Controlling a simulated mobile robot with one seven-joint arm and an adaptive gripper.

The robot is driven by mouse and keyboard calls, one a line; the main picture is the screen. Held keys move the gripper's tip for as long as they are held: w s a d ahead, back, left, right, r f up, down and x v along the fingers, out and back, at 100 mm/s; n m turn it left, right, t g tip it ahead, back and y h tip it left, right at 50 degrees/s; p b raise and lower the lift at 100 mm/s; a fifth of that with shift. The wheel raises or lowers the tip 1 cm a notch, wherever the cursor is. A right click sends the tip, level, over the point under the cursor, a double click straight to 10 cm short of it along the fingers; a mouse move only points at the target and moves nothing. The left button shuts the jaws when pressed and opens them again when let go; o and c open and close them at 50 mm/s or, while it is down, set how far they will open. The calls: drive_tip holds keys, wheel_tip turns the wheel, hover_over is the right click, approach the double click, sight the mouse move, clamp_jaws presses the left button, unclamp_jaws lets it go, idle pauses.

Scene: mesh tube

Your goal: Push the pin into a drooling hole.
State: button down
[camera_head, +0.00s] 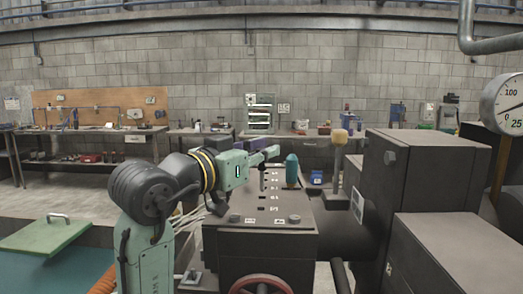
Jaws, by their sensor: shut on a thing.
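My gripper (268,155) is above the far part of a dark machine box's top plate (240,212). Its jaws are shut on a pin (263,179), which seems to be the thin grey upright thing below the fingers. It is small, and I cannot tell whether its lower end touches the plate. A row of small dark holes with pale labels, among them a hole (262,209), runs along the plate. I cannot make out drool at any hole.
A teal rounded cylinder (292,171) stands just right of my gripper. Tall dark cabinets (415,185) rise to the right, with a gauge (508,104) above. A red handwheel (261,286) is at the box's front. A green hatch (45,236) lies at left.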

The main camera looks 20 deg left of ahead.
drive_tip(key=shift+w+d+f, duration=0.1)
drive_tip(key=shift+d+f, duration=0.15)
drive_tip(key=shift+f, duration=0.6)
drive_tip(key=c, duration=1.4)
unclamp_jaws()
drive_tip(key=shift+c, duration=0.2)
drive_tip(key=v, duration=0.4)
drive_tip(key=r+v, duration=0.1)
drive_tip(key=v, duration=0.7)
drive_tip(key=shift+a+r, duration=0.25)
drive_tip(key=shift+a, duration=0.05)
drive_tip(key=shift+s, duration=0.25)
